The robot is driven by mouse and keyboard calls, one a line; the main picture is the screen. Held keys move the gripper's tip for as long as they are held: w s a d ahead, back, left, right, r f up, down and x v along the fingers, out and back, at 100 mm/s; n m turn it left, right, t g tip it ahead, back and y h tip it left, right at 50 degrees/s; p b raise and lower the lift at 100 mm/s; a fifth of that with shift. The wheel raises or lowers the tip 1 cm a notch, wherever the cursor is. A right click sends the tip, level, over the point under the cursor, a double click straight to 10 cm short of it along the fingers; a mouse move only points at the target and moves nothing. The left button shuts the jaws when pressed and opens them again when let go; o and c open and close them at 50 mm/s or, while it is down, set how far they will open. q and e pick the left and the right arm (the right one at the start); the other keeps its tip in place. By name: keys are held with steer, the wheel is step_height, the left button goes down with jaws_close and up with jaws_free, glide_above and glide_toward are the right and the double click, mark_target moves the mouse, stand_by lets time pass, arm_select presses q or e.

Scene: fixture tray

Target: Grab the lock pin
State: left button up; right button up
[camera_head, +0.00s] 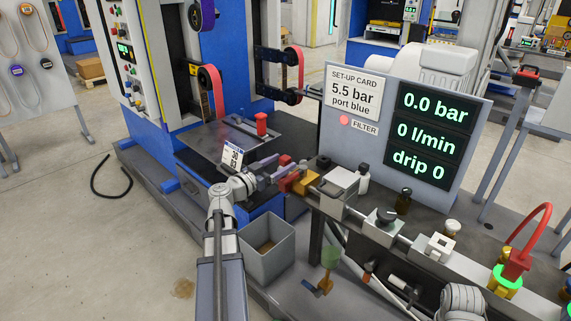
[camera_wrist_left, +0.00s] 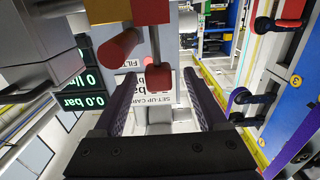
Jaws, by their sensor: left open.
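My left gripper (camera_head: 277,171) is open beside these red parts. In the left wrist view, the left gripper (camera_wrist_left: 160,86) has its fingers apart, with the red knob between them near the tips. I cannot tell whether either finger touches it. My right gripper does not show.
A second red cylinder (camera_wrist_left: 118,47) sticks out of the block beside the knob. A grey panel (camera_head: 335,135) with displays stands behind. A red cylinder (camera_head: 262,123) stands on the dark machine table. A grey open bin (camera_head: 268,262) is below. A bottle (camera_head: 403,202) stands on the bench.

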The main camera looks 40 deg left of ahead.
arm_select(q)
steer(key=shift+w+d+r, duration=0.1)
steer(key=shift+w+d, duration=0.05)
steer(key=shift+w, duration=1.15)
steer(key=shift+w+d, duration=0.15)
steer(key=shift+w, duration=1.1)
jaws_close()
